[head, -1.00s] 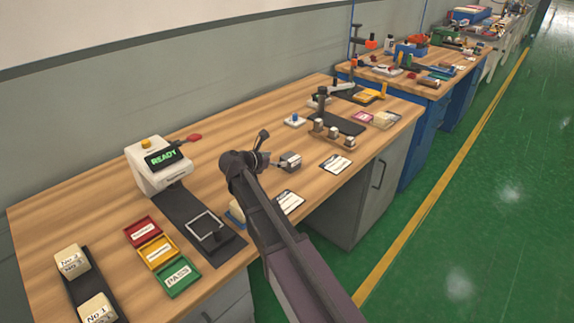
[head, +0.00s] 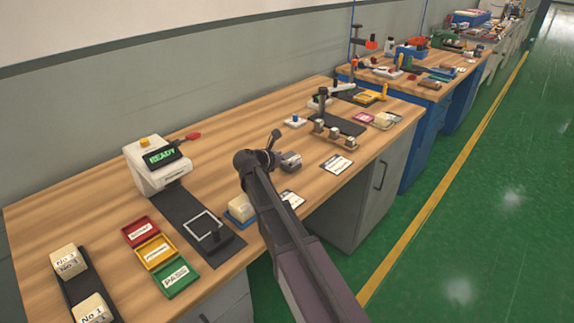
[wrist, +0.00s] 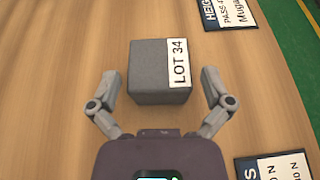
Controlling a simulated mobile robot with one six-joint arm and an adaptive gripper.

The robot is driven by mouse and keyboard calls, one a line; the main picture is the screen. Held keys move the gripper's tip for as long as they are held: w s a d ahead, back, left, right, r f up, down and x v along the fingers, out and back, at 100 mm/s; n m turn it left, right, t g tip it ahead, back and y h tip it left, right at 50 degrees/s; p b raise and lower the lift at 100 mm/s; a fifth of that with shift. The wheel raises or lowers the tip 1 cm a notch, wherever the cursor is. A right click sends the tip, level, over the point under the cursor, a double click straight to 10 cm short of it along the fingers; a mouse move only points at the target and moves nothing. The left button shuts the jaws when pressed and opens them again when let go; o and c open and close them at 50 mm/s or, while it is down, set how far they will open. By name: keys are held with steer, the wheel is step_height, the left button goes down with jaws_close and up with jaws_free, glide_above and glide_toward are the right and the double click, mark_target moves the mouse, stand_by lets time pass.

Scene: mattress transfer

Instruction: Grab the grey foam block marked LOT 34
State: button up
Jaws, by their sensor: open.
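The grey foam block (wrist: 148,72) stands on the wooden bench, with a white label reading LOT 34 on the right part of its top. My gripper (wrist: 159,73) is open in the wrist view, with one finger to the left and one to the right of the block. In the head view the block (head: 291,161) is beside the end of my arm, and the gripper is partly hidden there.
Printed cards (head: 336,164) lie on the bench near the block. A blue tray with a cream block (head: 239,209) is left of my arm. A device reading READY (head: 158,167) and red, yellow and green trays (head: 175,279) are farther left. Metal blocks on a dark stand (head: 335,133) are right.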

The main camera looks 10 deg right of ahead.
mark_target(287, 159)
stand_by(0.4)
steer(key=c, duration=0.8)
steer(key=shift+r, duration=0.25)
step_height(287, 159, up, 4)
steer(key=p, duration=0.4)
steer(key=shift+f, duration=0.15)
steer(key=s+d, duration=0.1)
steer(key=s, duration=0.4)
steer(key=s+d, duration=0.1)
steer(key=s, duration=0.4)
steer(key=s+d+r+p, duration=0.1)
steer(key=s, duration=0.4)
steer(key=shift+s+d, duration=0.1)
steer(key=shift+s, duration=0.25)
